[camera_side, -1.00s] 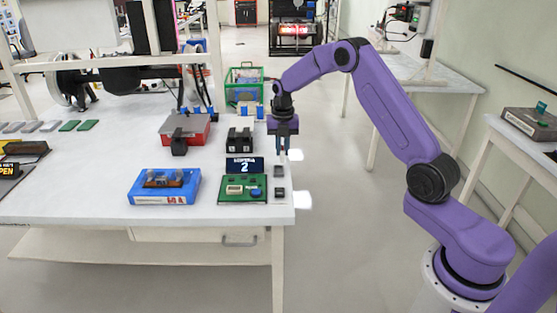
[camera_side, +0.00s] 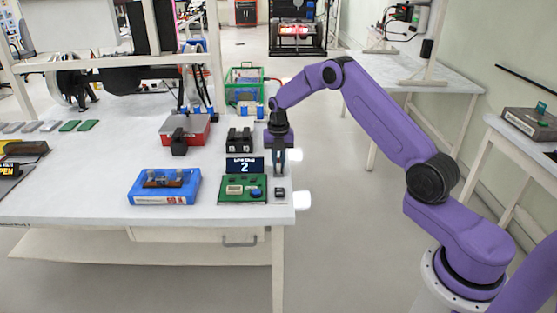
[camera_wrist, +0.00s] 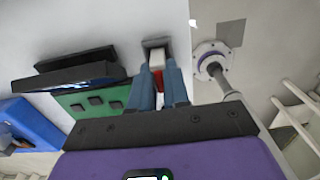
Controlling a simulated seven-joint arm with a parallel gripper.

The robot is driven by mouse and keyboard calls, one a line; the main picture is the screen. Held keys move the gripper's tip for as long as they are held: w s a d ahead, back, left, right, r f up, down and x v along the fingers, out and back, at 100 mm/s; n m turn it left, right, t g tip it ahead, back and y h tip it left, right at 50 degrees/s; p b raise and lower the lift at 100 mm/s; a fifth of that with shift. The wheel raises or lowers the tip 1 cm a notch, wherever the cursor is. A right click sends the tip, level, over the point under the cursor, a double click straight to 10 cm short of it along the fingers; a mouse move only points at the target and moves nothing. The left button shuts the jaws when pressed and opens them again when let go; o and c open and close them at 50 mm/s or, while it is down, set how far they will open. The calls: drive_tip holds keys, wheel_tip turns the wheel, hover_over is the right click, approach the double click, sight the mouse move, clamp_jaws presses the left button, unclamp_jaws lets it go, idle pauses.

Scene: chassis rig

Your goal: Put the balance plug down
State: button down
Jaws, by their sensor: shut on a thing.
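My gripper (camera_side: 280,170) points down at the right edge of the white table. It is shut on a small white and red piece, which I take to be the balance plug (camera_wrist: 156,61). In the wrist view the piece shows between the two blue-grey fingers (camera_wrist: 160,88). A dark grey block (camera_wrist: 156,42) lies right by the plug's far end. I cannot tell whether the plug touches it or sits in it. In the side view the fingers hide the plug and most of that block.
A green board (camera_side: 243,196) and a dark display showing 2 (camera_side: 245,165) stand just left of my gripper. A small dark block (camera_side: 279,192) sits nearer the front. A blue tray (camera_side: 165,198) and a black fixture (camera_side: 240,139) are close by. The table ends just right.

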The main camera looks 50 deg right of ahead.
drive_tip(key=c, duration=1.1)
unclamp_jaws()
drive_tip(key=shift+f, duration=0.1)
wheel_tip(320, 180, up, 12)
drive_tip(key=s+a+r+m, duration=0.3)
drive_tip(key=s+a, duration=0.3)
drive_tip(key=a, duration=0.3)
drive_tip(key=s+a+r+m, duration=0.2)
drive_tip(key=s+a+r, duration=0.1)
drive_tip(key=s+a, duration=0.4)
drive_tip(key=s+a+m, duration=0.3)
drive_tip(key=s, duration=0.7)
drive_tip(key=s+a+m, duration=0.3)
drive_tip(key=s, duration=0.7)
drive_tip(key=s+d+f+m, duration=0.1)
drive_tip(key=s+d+m, duration=0.2)
drive_tip(key=s, duration=0.8)
drive_tip(key=shift+s+d, duration=0.15)
drive_tip(key=shift+d, duration=0.6)
